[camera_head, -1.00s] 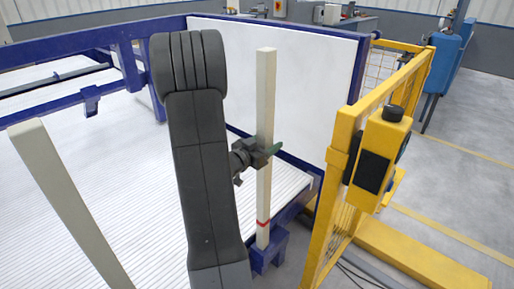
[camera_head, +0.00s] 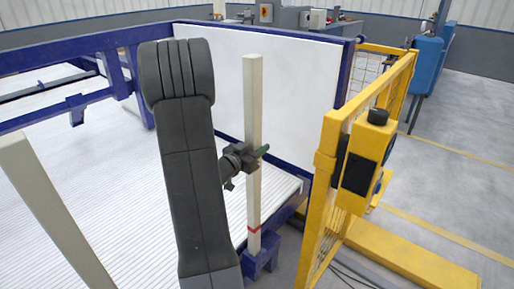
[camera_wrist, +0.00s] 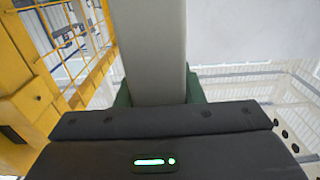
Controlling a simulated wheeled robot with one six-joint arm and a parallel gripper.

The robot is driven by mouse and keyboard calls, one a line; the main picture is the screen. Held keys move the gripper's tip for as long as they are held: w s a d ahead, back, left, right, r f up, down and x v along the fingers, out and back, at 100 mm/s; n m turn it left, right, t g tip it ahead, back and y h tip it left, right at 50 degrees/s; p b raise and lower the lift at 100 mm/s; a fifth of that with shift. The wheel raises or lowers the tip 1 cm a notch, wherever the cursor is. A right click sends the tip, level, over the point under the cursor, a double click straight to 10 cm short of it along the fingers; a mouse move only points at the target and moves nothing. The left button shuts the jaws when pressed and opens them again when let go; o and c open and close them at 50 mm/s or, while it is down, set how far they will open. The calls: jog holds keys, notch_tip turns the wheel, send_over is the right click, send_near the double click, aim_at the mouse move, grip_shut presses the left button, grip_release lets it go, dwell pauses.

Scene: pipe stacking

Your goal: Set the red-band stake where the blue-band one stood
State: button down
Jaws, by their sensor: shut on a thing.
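The red-band stake (camera_head: 253,110) is a tall pale square post with a red band (camera_head: 254,229) near its lower end. It stands about upright in the head view. My gripper (camera_head: 253,154) is shut on it around mid-height. The stake's foot is at the blue socket (camera_head: 263,262) on the frame's near corner; I cannot tell how deep it sits. In the wrist view the stake (camera_wrist: 152,50) rises between the green finger pads. No blue band shows in any view.
Another pale stake (camera_head: 50,205) leans at the left, its lower end out of view. A yellow mesh fence (camera_head: 325,190) with a yellow control box (camera_head: 366,160) stands close on the right. A white panel (camera_head: 290,85) stands behind the stake. My dark arm hides part of the ribbed white bed.

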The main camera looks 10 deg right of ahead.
aim_at(257, 85)
jog(key=shift+r+p, duration=3.2)
jog(key=shift+r, duration=1.4)
notch_tip(257, 85, up, 3)
jog(key=shift+f+p, duration=0.15)
jog(key=shift+p, duration=1)
jog(key=shift+r, duration=4.55)
jog(key=shift+f, duration=0.1)
